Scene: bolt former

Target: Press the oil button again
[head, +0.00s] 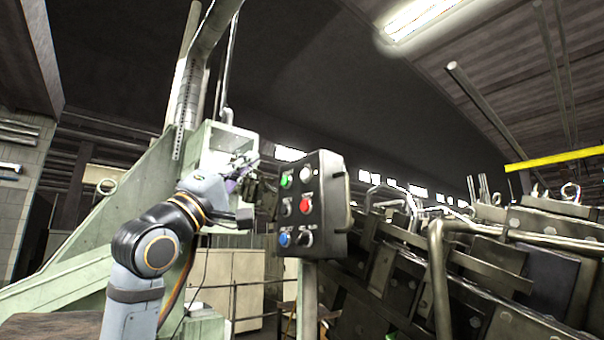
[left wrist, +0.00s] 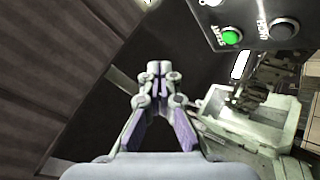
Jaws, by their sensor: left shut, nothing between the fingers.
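A dark control box (head: 325,190) stands on a post in the middle of the head view. Its face carries a green button (head: 286,181), a white button (head: 306,173), a red button (head: 304,204), a blue button (head: 285,240) and dark knobs. Labels are too small to read, so I cannot tell which is the oil button. My left gripper (head: 250,170) is just left of the box's upper part, apart from the buttons. My right gripper is out of view.
A pale green machine frame (head: 90,225) rises behind my left arm. Heavy dark machinery with pipes (head: 480,265) fills the right side, close to the box. A yellow bar (head: 555,158) shows at far right.

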